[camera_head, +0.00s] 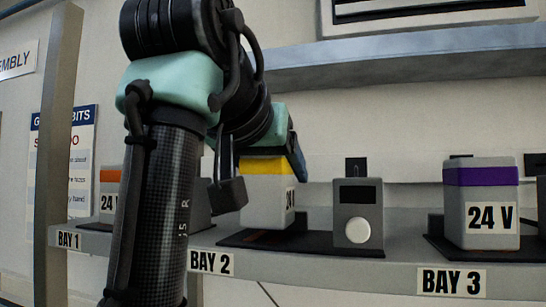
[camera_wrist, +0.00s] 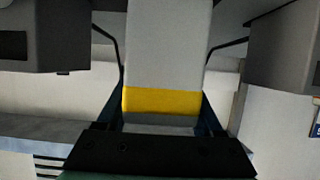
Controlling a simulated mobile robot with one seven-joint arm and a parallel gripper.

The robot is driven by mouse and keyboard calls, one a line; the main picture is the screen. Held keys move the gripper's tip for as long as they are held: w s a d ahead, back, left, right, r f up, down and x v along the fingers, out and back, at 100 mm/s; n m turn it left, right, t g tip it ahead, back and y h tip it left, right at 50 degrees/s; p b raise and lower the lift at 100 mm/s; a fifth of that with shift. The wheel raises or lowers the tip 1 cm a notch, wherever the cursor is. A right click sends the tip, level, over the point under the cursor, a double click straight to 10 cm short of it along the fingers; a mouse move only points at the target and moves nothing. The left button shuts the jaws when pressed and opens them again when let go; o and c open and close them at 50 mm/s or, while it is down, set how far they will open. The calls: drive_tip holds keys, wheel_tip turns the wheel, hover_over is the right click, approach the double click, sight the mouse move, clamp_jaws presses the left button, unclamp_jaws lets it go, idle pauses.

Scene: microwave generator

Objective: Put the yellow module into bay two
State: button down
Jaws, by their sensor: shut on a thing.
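The yellow module (camera_head: 268,205) is a light grey box with a yellow band and a 24 V label. In the head view it is upright at bay two (camera_head: 222,247), between two grey units. My gripper (camera_head: 264,160) comes down from above and is shut on its upper part. In the wrist view the module (camera_wrist: 165,50) runs away between my fingers (camera_wrist: 162,108), its yellow band close to the palm. Its base is near the dark bay plate, but I cannot tell whether it touches. My arm hides part of the bay's left side.
A grey unit with a screen and knob (camera_head: 358,215) stands just right of the module. A purple-banded module (camera_head: 481,205) sits in bay three, an orange-banded one (camera_head: 110,190) in bay one. A shelf (camera_head: 400,62) runs above, and a post (camera_head: 60,130) stands at left.

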drive_tip(key=shift+w+f, duration=0.1)
drive_tip(key=shift+w, duration=0.05)
drive_tip(key=shift+f+b, duration=0.45)
drive_tip(key=shift+f, duration=0.1)
unclamp_jaws()
idle(0.3)
drive_tip(key=shift+s, duration=0.2)
